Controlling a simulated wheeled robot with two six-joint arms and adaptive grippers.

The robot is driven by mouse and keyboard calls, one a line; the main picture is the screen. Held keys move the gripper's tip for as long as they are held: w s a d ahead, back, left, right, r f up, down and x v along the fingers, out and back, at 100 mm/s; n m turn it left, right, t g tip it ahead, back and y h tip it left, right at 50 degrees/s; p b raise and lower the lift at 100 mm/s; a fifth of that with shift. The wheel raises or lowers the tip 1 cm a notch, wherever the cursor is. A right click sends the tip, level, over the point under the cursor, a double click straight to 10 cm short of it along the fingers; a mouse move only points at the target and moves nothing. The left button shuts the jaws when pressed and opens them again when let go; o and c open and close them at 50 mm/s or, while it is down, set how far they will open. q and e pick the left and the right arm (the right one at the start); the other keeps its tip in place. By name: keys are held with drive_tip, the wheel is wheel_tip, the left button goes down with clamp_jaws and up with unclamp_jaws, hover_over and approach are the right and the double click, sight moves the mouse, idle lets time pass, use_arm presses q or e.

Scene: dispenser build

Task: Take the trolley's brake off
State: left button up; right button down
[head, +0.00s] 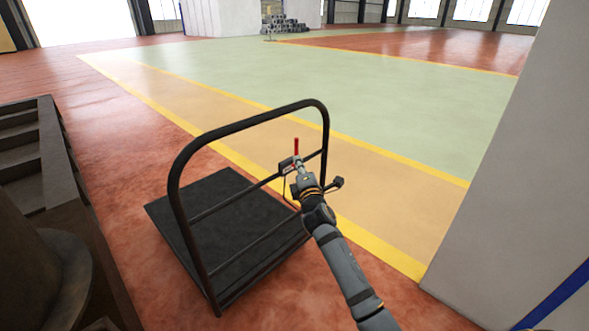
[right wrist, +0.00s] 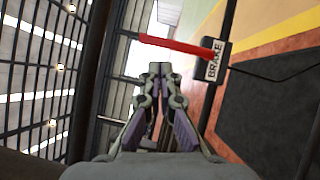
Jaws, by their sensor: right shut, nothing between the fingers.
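The trolley has a dark flat deck (head: 225,215) and a black tube push handle (head: 250,118). A small dark brake box (head: 287,166) is fixed to the handle's crossbar, with a red lever (head: 296,146) standing upright in the head view. In the right wrist view the box carries a white label reading BRAKE (right wrist: 214,66), and the red lever (right wrist: 175,45) sticks out from it to the left. My right gripper (right wrist: 160,72) is shut and empty, its tips close to the lever; contact cannot be told. My left gripper is not in view.
A dark stepped structure (head: 42,170) stands left of the trolley. A large pale block or wall (head: 510,200) stands on the right. Beyond the trolley the floor (head: 340,90) is open, with a grey stack (head: 285,27) far off.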

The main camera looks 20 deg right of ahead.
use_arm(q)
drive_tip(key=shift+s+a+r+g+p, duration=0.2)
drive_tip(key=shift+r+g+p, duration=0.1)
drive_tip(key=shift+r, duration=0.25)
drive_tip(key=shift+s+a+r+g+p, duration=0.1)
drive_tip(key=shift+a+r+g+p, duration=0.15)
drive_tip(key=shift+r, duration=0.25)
use_arm(e)
drive_tip(key=r+v, duration=0.1)
drive_tip(key=v, duration=0.9)
drive_tip(key=shift+r, duration=0.2)
drive_tip(key=shift+s+a, duration=0.15)
